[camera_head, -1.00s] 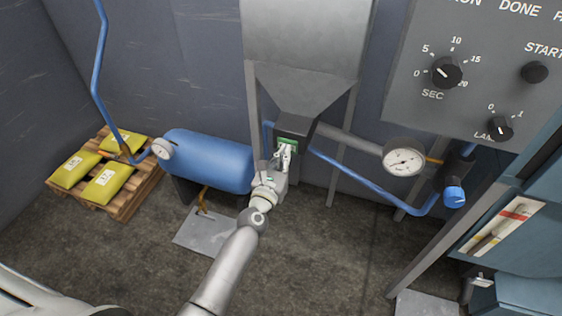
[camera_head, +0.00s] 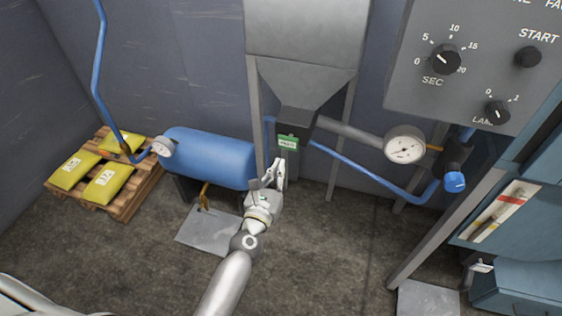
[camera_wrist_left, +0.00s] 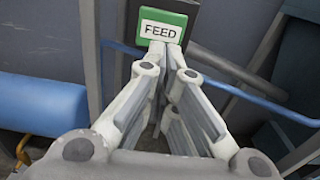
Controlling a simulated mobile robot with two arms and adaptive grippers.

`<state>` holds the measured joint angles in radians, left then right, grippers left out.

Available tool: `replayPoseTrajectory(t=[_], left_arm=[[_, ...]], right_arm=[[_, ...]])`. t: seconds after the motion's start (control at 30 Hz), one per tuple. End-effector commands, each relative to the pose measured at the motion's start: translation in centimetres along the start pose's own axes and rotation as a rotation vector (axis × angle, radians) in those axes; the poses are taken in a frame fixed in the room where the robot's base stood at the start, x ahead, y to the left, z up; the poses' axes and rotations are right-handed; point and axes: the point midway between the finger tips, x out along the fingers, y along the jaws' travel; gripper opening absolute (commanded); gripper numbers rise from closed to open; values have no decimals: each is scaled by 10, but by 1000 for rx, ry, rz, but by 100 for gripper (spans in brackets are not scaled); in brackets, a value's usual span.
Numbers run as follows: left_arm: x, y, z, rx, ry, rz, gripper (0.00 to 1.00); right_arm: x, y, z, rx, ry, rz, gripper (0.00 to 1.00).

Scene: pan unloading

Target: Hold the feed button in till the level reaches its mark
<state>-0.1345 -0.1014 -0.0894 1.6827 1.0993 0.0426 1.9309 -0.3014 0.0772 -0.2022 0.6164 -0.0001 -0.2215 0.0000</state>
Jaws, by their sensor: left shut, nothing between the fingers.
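The green FEED sign (camera_head: 288,142) is on the dark box under the hopper. It also shows at the top of the left wrist view (camera_wrist_left: 160,30). No button face is visible; the fingers cover the area just below the sign in the wrist view. My left gripper (camera_head: 279,170) is shut and empty, below the sign in the head view; its fingertips (camera_wrist_left: 165,47) overlap the sign's lower edge in the wrist view. A pale level window (camera_head: 502,212) with a red band near its top is on the blue-grey machine at right. Its exact level is too small to read. My right gripper is not in view.
The hopper (camera_head: 301,35) stands on legs against the wall. A blue tank (camera_head: 210,158) is left of my gripper, and a pallet (camera_head: 128,203) with yellow bags lies farther left. A round gauge (camera_head: 404,145), a blue pipe and a control panel (camera_head: 480,85) are at right.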

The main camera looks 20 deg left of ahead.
Motion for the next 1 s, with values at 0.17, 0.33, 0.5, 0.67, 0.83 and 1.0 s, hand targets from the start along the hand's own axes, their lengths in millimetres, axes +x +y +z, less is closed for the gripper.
replayPoseTrajectory(t=[0.17, 0.33, 0.5, 0.67, 0.83, 1.0], left_arm=[[-29, 0, -2, 1, 2, 0, 0], [-45, 0, -2, 1, 2, -1, 0], [-50, 0, -1, 0, 2, -1, 0], [-50, 0, -1, 0, 2, -1, 0], [-49, 0, -1, 1, 2, -1, 0], [-49, 0, -2, 5, 4, -1, 0]], right_arm=[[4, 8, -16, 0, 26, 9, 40], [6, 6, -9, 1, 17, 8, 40], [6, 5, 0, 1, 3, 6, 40], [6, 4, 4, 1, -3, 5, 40], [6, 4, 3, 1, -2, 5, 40], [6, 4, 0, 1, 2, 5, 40]])
